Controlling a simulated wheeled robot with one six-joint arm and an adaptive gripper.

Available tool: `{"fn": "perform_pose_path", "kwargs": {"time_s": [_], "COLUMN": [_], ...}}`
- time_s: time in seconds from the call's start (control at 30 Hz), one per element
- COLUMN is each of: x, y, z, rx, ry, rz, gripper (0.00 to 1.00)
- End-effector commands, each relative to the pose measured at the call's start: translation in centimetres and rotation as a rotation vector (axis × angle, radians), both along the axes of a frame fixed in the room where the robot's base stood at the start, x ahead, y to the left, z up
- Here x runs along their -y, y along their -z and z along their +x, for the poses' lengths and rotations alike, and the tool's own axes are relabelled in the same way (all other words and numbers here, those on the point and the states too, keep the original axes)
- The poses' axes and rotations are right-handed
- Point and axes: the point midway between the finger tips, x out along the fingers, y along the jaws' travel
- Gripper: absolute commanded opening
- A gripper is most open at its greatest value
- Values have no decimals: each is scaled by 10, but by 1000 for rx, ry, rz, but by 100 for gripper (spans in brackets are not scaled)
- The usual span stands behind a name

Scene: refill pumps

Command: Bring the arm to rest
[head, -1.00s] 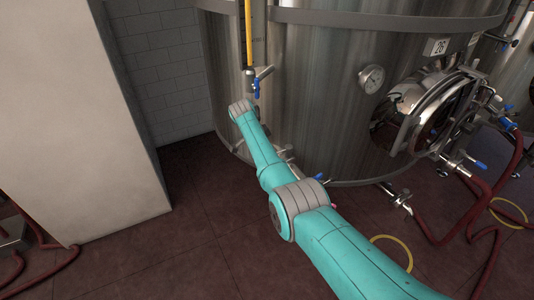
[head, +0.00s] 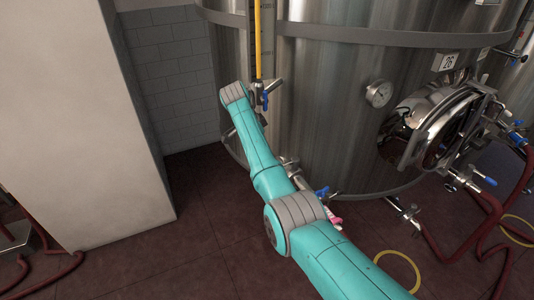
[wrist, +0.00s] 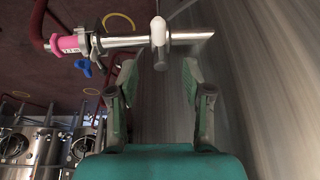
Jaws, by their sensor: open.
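My teal arm (head: 262,165) reaches up and forward toward a large steel tank (head: 320,110) in the head view. Its grey far joint (head: 233,93) is close to the tank's left side. My gripper is hidden in the head view. In the wrist view my gripper (wrist: 159,80) is open, its two fingers apart with nothing between them. A steel pipe (wrist: 130,41) with a white knob, a pink band and a blue handle crosses just beyond the fingertips. No contact with it can be made out.
A yellow-lined level gauge (head: 258,40) with a blue-handled valve is beside the far joint. A round hatch (head: 440,130) and red hoses (head: 440,248) are at right. A pale pillar (head: 85,130) stands at left. Dark red floor (head: 200,235) lies clear between.

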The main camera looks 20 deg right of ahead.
Motion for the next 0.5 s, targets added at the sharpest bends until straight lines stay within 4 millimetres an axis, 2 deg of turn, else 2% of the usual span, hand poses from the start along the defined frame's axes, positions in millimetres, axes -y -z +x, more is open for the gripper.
{"fn": "perform_pose_path", "kwargs": {"time_s": [0.13,0.5], "x": [-3,-3], "y": [-6,-6], "z": [0,0], "rx": [1,1], "ry": [0,0], "rz": [0,0], "gripper": [50,50]}}
